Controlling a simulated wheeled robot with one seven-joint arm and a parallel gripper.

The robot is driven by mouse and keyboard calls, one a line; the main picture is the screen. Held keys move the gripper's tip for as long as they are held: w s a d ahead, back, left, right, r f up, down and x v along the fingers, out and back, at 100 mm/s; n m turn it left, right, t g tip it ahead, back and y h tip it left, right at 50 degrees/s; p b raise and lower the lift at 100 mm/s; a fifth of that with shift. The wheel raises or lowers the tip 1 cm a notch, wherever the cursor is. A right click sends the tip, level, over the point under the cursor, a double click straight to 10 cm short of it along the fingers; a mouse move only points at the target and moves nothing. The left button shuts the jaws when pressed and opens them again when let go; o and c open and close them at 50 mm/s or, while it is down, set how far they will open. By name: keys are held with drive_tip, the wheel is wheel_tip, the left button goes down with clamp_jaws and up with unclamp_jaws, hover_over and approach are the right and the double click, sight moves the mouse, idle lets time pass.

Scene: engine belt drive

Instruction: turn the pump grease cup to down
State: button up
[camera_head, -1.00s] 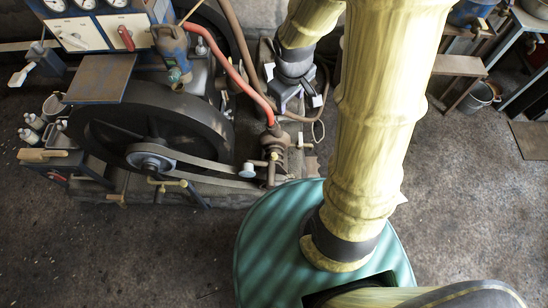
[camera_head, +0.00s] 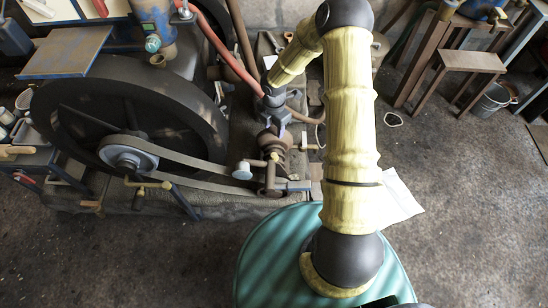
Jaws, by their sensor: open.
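The pump (camera_head: 272,145) is a brown, ribbed metal body with brass-coloured fittings at the right end of the belt drive. A pale round cap (camera_head: 242,171) sticks out on its left side, and a brass fitting (camera_head: 256,162) sits beside it. I cannot tell for sure which of these small parts is the grease cup, nor which way it points. My gripper (camera_head: 279,122) is open and points down just above the top of the pump. Its fingers are small here and overlap the pump's upper part, so I cannot tell whether they touch it.
A large dark flywheel (camera_head: 60,125) and a flat belt (camera_head: 200,178) lie left of the pump. A red hose (camera_head: 222,50) runs down close beside my gripper. A blue-edged shelf (camera_head: 62,52) is at upper left. A bucket (camera_head: 491,100) stands at right; open floor lies in front.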

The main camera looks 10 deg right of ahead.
sight(274, 155)
drive_tip(key=shift+r, duration=0.1)
wheel_tip(274, 155, down, 17)
drive_tip(key=b, duration=0.4)
idle(0.4)
drive_tip(key=c, duration=1)
